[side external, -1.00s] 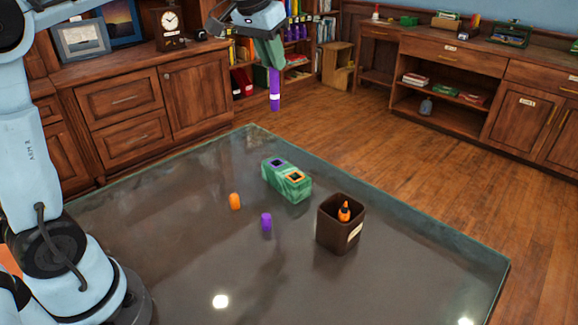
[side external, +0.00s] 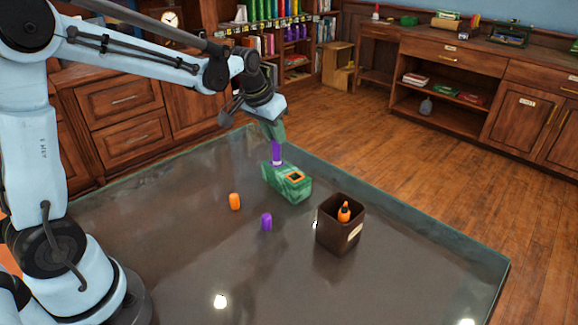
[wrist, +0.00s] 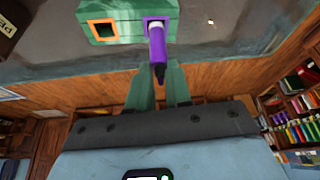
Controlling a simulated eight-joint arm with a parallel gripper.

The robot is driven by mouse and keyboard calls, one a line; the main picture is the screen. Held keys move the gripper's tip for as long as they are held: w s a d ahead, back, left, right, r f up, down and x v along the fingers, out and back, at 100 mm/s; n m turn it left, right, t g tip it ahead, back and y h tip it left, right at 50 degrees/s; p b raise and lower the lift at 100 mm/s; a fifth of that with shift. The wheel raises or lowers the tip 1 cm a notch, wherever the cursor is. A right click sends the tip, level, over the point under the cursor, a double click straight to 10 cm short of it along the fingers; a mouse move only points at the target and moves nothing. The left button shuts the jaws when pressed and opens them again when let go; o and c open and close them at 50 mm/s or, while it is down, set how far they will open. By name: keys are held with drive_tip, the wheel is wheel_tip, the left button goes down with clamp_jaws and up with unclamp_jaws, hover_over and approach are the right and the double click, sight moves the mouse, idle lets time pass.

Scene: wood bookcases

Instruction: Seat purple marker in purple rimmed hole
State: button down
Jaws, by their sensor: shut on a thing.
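The purple marker (side external: 277,152) hangs upright below my gripper (side external: 272,131), which is shut on its upper part. The green block (side external: 290,188) lies on the table with an orange-rimmed hole (side external: 296,178) and a purple-rimmed hole. In the wrist view the marker (wrist: 157,48) runs from my gripper (wrist: 159,78) to the purple-rimmed hole (wrist: 160,20) and covers part of it. Its lower end is at the hole; I cannot tell how deep it sits. The orange-rimmed hole (wrist: 103,30) looks empty.
A purple cap (side external: 266,221) and an orange cap (side external: 235,201) stand on the table left of and in front of the block. A brown box (side external: 338,238) holding an orange marker (side external: 344,211) stands to the right. The front of the table (side external: 320,290) is clear.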

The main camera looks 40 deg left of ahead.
drive_tip(key=shift+f, duration=0.7)
drive_tip(key=c, duration=1)
unclamp_jaws()
drive_tip(key=shift+c, duration=0.2)
drive_tip(key=v, duration=1.2)
drive_tip(key=s+d+f+t, duration=0.1)
drive_tip(key=s+d+f, duration=0.2)
drive_tip(key=s, duration=0.3)
drive_tip(key=s+d+f+m+t, duration=0.1)
drive_tip(key=s+d+f, duration=0.3)
drive_tip(key=s, duration=0.2)
drive_tip(key=shift+s+f+t, duration=0.3)
drive_tip(key=shift+s, duration=0.1)
drive_tip(key=shift+d, duration=0.1)
